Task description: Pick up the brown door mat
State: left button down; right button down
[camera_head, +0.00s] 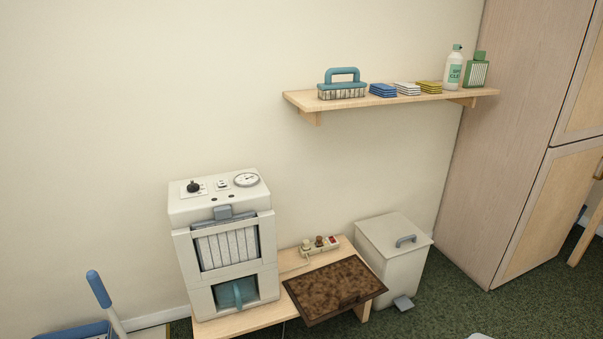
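The brown door mat (333,285) lies on the low wooden bench (245,321). It is a dark-rimmed rectangle with a mottled brown surface. It sits just right of the white machine, and its front edge seems to reach over the bench's front edge. Neither of my grippers shows in the head view, so nothing is seen touching the mat.
A white machine (224,250) stands on the bench's left part. A power strip (320,245) lies behind the mat. A white pedal bin (393,257) stands close on the right. A wall shelf (400,97) holds a brush and bottles above.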

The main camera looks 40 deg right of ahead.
aim_at(320, 295)
jog(key=z, duration=1.7)
